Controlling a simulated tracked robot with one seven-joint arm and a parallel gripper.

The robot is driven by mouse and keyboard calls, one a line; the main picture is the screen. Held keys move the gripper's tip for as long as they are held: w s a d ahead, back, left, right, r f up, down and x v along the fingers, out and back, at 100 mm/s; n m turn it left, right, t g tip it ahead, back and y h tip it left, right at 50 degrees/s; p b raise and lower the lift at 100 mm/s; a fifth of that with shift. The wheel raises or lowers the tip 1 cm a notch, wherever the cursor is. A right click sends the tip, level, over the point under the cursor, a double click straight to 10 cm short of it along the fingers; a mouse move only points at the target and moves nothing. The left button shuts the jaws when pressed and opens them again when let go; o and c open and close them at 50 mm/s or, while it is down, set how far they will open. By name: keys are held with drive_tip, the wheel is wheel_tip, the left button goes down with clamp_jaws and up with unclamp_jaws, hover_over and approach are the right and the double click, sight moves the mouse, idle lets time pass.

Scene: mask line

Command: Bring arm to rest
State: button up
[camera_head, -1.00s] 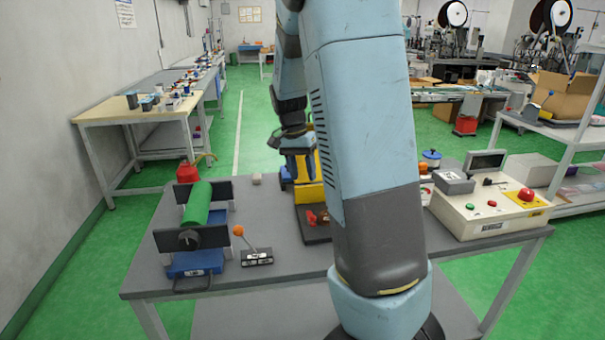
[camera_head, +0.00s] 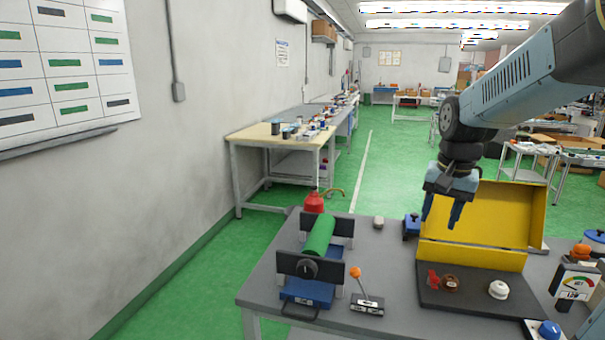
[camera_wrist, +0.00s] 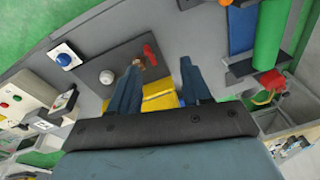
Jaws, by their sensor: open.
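My gripper (camera_head: 440,211) is open and empty, pointing down above the grey worktable (camera_head: 385,262). In the head view it is in front of the left part of an upright yellow panel (camera_head: 477,225). Its two blue fingers are apart, and the wrist view also shows the gripper (camera_wrist: 158,75) with nothing between the fingertips. Below it is a dark board (camera_head: 470,296) with a red piece (camera_head: 432,279), a brown round piece (camera_head: 451,284) and a white knob (camera_head: 498,289). My arm reaches in from the upper right.
A green roller (camera_head: 318,240) on a blue base stands at the table's left, beside an orange-tipped lever (camera_head: 356,272). A red can (camera_head: 313,203) is behind it. A gauge box (camera_head: 573,283) and a blue button (camera_head: 549,330) are at the right. Open floor lies left.

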drive_tip(key=s+a+r+n+t, duration=0.2)
drive_tip(key=s, duration=0.5)
drive_tip(key=s+a+r+n+t, duration=0.2)
drive_tip(key=s+a+n, duration=0.1)
drive_tip(key=s, duration=0.4)
drive_tip(key=shift+s+a+r+n, duration=0.2)
drive_tip(key=shift+s+a+n, duration=0.05)
drive_tip(key=shift+a+n, duration=0.05)
idle(0.6)
drive_tip(key=shift+c, duration=0.5)
